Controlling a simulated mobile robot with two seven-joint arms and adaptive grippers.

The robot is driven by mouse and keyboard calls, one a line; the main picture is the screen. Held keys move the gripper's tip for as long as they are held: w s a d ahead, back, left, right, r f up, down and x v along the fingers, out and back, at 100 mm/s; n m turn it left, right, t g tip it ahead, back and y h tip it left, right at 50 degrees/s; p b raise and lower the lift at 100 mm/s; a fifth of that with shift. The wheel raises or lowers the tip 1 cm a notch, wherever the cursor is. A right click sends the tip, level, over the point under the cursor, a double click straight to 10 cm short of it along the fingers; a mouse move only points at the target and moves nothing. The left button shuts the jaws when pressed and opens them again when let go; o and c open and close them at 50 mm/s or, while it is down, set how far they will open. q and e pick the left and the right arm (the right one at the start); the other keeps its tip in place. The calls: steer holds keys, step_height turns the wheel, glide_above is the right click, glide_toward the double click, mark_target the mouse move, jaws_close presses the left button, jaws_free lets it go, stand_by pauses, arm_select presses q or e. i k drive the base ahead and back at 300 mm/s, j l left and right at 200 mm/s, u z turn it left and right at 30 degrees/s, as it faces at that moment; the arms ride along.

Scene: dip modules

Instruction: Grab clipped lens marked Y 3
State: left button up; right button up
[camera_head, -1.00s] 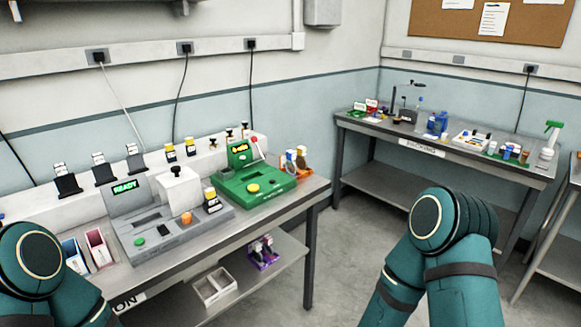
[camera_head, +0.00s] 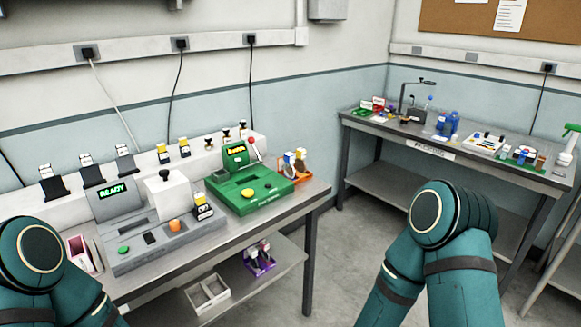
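I cannot make out a lens marked Y 3; labels are too small to read. Small clipped pieces with yellow and white tops (camera_head: 173,154) stand on the white ledge behind the machines. Black holders with white tops (camera_head: 88,173) stand along the ledge at left. An orange rack (camera_head: 296,167) right of the green machine (camera_head: 252,187) holds several small pieces, one with a blue part. My arms' teal links show at lower left and lower right; neither gripper is in view.
A pink bin (camera_head: 79,254) is at the near bench's left end. A white divided tray (camera_head: 208,294) and a purple rack (camera_head: 260,261) sit on the lower shelf. A second bench (camera_head: 400,133) with bottles and trays stands at back right. Open floor lies between the benches.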

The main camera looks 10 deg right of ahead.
mark_target(289, 168)
steer(key=i+l, duration=0.2)
steer(key=i+l+u, duration=0.15)
steer(key=l, duration=0.25)
steer(key=i+l, duration=0.3)
steer(key=i+l+u, duration=0.1)
steer(key=l, duration=0.25)
steer(key=i+l, duration=0.25)
steer(key=i+l+u, duration=0.15)
steer(key=l, duration=0.3)
steer(key=i+l, duration=0.25)
steer(key=i+l+u, duration=0.1)
steer(key=l, duration=0.4)
